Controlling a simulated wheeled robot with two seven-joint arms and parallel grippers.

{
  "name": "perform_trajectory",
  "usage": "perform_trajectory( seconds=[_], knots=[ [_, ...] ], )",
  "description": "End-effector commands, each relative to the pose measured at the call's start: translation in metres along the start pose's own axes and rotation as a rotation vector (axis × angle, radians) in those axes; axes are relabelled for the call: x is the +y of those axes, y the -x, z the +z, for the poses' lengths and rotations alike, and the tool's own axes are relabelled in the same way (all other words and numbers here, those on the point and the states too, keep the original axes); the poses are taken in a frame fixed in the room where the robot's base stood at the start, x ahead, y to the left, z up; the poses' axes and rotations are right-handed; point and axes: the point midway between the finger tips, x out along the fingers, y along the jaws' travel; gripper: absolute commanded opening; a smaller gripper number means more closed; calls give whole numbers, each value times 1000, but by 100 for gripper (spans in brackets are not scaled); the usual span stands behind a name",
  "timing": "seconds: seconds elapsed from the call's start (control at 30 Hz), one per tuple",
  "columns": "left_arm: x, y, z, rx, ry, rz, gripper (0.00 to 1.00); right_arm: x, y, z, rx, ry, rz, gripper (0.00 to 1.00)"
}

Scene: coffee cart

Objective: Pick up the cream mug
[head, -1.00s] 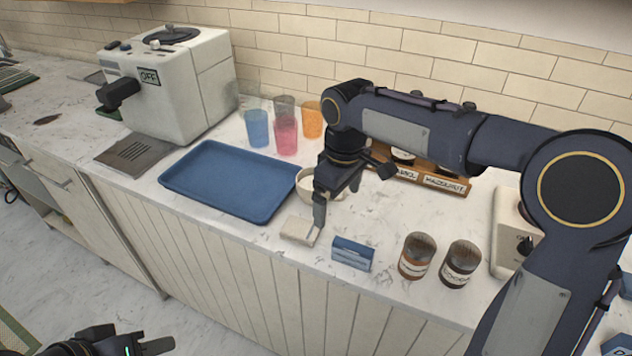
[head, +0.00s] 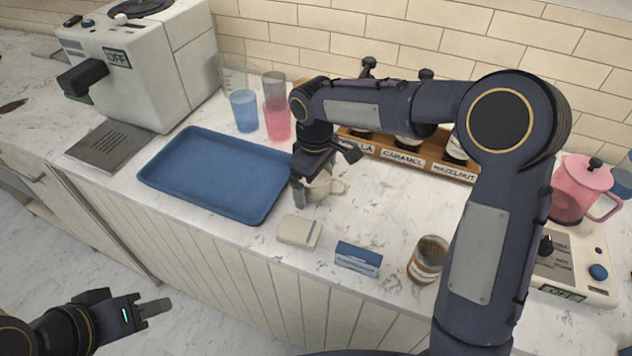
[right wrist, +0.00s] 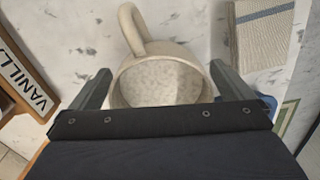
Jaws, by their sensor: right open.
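The cream mug (head: 318,188) stands on the counter just right of the blue tray, partly hidden behind my right gripper (head: 305,190) in the head view. In the right wrist view the mug (right wrist: 160,80) lies between the two spread fingers of my right gripper (right wrist: 160,88), its handle pointing up in the picture. The gripper is open, with a finger on either side of the mug; I cannot tell whether either touches it. My left gripper (head: 150,308) is low at the lower left, away from the counter top, its jaw opening unclear.
The blue tray (head: 210,175) is close on the left. A folded beige cloth (head: 300,231), a blue box (head: 358,258) and a brown jar (head: 428,259) stand in front. A wooden syrup rack (head: 440,163) is behind, with blue (head: 243,110) and pink (head: 277,122) cups.

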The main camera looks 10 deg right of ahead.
Motion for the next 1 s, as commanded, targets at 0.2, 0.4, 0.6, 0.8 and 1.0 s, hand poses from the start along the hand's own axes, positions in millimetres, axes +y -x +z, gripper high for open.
perform_trajectory(
  seconds=[0.2,0.4,0.6,0.8,1.0],
  knots=[
    [0,0,0,0,0,0,36,0,-9,0,1,0,1,100],
    [0,0,0,0,0,0,36,0,-8,0,1,0,1,90],
    [0,0,0,0,0,0,36,0,-8,0,1,0,0,63],
    [0,0,0,0,0,0,36,0,-7,0,2,0,1,46],
    [0,0,0,0,0,0,36,0,-6,0,3,0,1,46]
  ],
)
